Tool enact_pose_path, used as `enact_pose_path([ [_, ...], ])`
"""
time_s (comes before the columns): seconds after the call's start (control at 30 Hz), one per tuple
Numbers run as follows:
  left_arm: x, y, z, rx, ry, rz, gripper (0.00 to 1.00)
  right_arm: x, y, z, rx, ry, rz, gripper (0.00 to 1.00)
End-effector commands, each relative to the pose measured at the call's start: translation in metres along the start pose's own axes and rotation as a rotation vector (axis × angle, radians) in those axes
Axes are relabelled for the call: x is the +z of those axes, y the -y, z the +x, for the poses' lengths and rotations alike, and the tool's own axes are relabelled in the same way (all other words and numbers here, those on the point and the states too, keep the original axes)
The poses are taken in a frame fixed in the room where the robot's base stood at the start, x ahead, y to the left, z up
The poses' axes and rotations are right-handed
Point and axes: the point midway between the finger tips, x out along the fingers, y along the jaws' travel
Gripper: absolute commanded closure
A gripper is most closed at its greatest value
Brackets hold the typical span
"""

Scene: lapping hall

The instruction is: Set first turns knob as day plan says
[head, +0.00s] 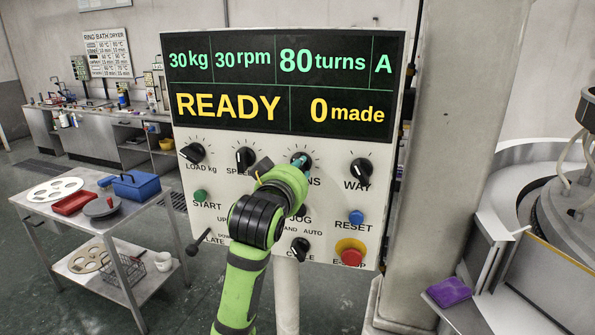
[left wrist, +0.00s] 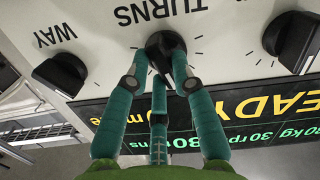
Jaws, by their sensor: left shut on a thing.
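The black TURNS knob (left wrist: 166,44) is on the control panel (head: 190,222). My left gripper (head: 299,164) is shut on this knob; in the left wrist view its teal fingers close around it from below. In the head view the hand and wrist hide part of the knob and of the TURNS label. The panel display (head: 283,82) reads 30 kg, 30 rpm, 80 turns, A, with READY and 0 made below. My right gripper is in neither view.
The SPEED knob (head: 245,158) and WAY knob (head: 361,172) flank the held knob. The red E-STOP button (head: 351,256) and blue RESET button (head: 357,217) sit lower right. A trolley (head: 110,242) with trays stands left. A wall sign (head: 107,54) reads RING BATH DRYER.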

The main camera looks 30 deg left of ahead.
Motion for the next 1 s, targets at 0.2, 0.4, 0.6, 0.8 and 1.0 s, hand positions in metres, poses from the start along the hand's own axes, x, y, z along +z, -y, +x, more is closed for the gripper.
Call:
enact_pose_path([
  [0.2,-0.0021,0.0,-0.0003,-0.002,-0.006,0.02,1.0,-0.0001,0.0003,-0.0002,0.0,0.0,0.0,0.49],
  [0.4,-0.0024,0.0,-0.0004,-0.002,-0.007,0.02,1.0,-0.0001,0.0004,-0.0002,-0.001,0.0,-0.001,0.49],
  [0.6,-0.0024,0.0,-0.0004,-0.002,-0.007,0.019,0.51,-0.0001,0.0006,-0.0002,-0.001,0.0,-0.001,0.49],
  [0.8,-0.0013,0.0001,-0.0002,-0.002,-0.004,0.019,0.51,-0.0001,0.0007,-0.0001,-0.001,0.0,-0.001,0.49],
  [1.0,-0.001,-0.0002,-0.0067,-0.001,-0.003,0.018,0.51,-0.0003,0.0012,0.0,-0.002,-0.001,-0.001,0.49],
])
